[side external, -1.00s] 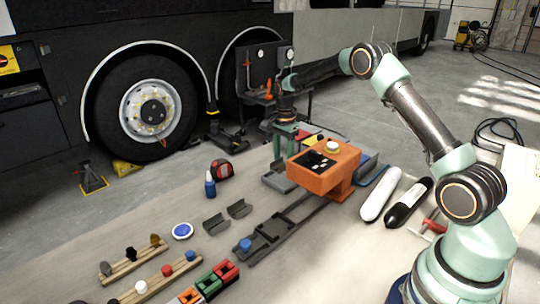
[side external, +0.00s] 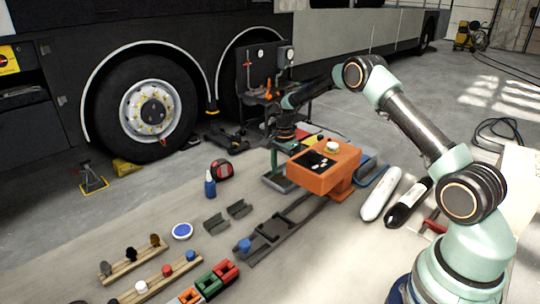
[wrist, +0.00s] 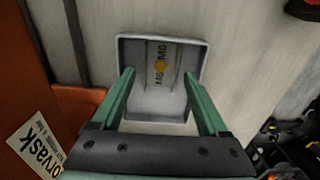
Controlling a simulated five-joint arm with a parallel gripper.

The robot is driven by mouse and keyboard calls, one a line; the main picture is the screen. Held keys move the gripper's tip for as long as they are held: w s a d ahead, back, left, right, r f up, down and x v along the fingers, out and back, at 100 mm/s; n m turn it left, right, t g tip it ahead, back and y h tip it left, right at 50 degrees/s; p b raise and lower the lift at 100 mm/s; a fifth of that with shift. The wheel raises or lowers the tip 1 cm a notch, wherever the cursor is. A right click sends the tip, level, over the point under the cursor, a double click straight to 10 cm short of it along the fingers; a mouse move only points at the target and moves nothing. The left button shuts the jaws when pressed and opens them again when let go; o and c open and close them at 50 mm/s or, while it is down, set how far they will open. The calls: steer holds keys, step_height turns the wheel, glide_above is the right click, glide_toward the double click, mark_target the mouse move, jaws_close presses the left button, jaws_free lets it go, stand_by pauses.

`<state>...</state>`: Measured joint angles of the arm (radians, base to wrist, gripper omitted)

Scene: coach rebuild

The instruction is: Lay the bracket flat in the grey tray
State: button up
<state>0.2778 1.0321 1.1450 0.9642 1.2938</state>
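The grey tray (wrist: 193,52) shows below my gripper in the wrist view, and its edge shows in the side view (side external: 279,184). A grey piece (wrist: 152,85) with an M6 label and an orange dot, apparently the bracket, lies inside the tray near its middle. I cannot tell whether it rests fully flat. My gripper (wrist: 160,74) points down over the tray, its green fingers apart on either side of the piece with gaps visible. It is also in the side view (side external: 284,158), where the tray's inside is mostly hidden.
An orange block-like stand (side external: 322,182) with a black pad and small parts on top stands close to the right of the tray. Two grey angle pieces (side external: 215,221) lie left of it. A blue bottle (side external: 210,184) and red tape measure (side external: 221,170) stand behind them.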

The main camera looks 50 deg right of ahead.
steer(key=shift+r, duration=0.1)
steer(key=s+a+r+n+t, duration=0.1)
steer(key=s+a+r+n, duration=0.1)
steer(key=r, duration=0.8)
steer(key=s+a+r+n, duration=0.1)
steer(key=a+r+n, duration=0.1)
steer(key=r, duration=0.8)
steer(key=s+a+r+n+t, duration=0.2)
steer(key=s+a+n, duration=0.3)
steer(key=s, duration=0.5)
steer(key=s+a+r+n+t, duration=0.1)
steer(key=s+a+n+t, duration=0.1)
steer(key=s+a+n, duration=0.3)
steer(key=shift+s+a+r+n+t, duration=0.3)
steer(key=shift+s+a+r+n, duration=0.1)
steer(key=shift+s+n, duration=1.85)
steer(key=shift+s+m, duration=0.25)
